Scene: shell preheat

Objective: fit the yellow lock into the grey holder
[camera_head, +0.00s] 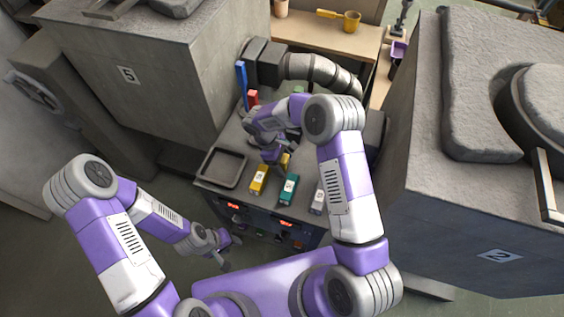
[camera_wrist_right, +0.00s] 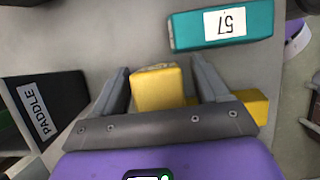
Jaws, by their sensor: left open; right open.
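A yellow piece (camera_wrist_right: 157,88) sits between the spread fingers of my right gripper (camera_wrist_right: 160,65) in the right wrist view; whether the fingers touch it is unclear. In the head view that piece (camera_head: 285,160) shows only partly beside the gripper. A second yellow piece (camera_wrist_right: 253,105) is partly hidden by a finger; it appears to be the labelled yellow block (camera_head: 259,180) in the head view. I cannot tell which yellow piece is the lock, nor pick out the grey holder with certainty. My left gripper (camera_head: 228,252) is open and empty, low in front of the bench.
A teal block (camera_head: 289,189) and a light grey labelled block (camera_head: 318,200) stand along the bench's front. A dark tray (camera_head: 205,179) lies at left. Large grey blocks flank the bench. A black box marked PADDLE (camera_wrist_right: 48,105) is beside my right gripper.

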